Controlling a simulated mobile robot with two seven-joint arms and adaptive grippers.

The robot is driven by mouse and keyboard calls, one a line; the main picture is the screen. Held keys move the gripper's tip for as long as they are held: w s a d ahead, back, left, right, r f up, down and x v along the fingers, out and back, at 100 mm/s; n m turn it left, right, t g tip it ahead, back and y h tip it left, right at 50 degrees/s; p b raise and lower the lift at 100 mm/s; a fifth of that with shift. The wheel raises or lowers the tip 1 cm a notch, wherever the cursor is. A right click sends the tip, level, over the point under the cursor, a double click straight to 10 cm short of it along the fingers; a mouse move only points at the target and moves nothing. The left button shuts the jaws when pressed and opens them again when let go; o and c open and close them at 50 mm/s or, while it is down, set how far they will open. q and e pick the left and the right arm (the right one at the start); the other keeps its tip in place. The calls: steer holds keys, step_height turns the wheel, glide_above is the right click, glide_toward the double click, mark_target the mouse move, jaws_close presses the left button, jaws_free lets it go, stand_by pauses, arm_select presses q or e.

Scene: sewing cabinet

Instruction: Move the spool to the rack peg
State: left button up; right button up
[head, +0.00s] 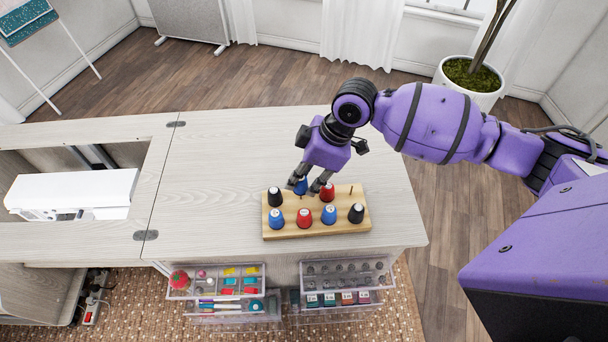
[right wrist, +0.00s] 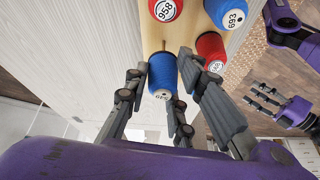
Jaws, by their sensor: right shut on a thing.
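A wooden rack (head: 318,229) with pegs stands on the cabinet top and holds red, blue and black spools in two rows. My right gripper (head: 311,188) is shut on a blue spool (head: 301,187) at the rack's back row. In the right wrist view this blue spool (right wrist: 162,78) is between the two fingers (right wrist: 166,95), its numbered end toward the camera. Whether it is seated or lifted, I cannot tell. A bare peg (head: 351,191) shows at the back right of the rack. My left gripper (right wrist: 264,98) shows in the right wrist view, empty, its fingers apart.
A red spool (head: 327,191) stands close right of the held spool and a black spool (head: 275,197) to its left. Clear drawers with sewing goods (head: 217,281) stick out below the front edge. The cabinet top (head: 215,170) left of the rack is clear. A white sewing machine (head: 75,192) sits farther left.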

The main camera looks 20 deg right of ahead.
steer(key=shift+f, duration=1.3)
steer(key=o, duration=1)
steer(key=shift+r, duration=0.1)
steer(key=v, duration=1.2)
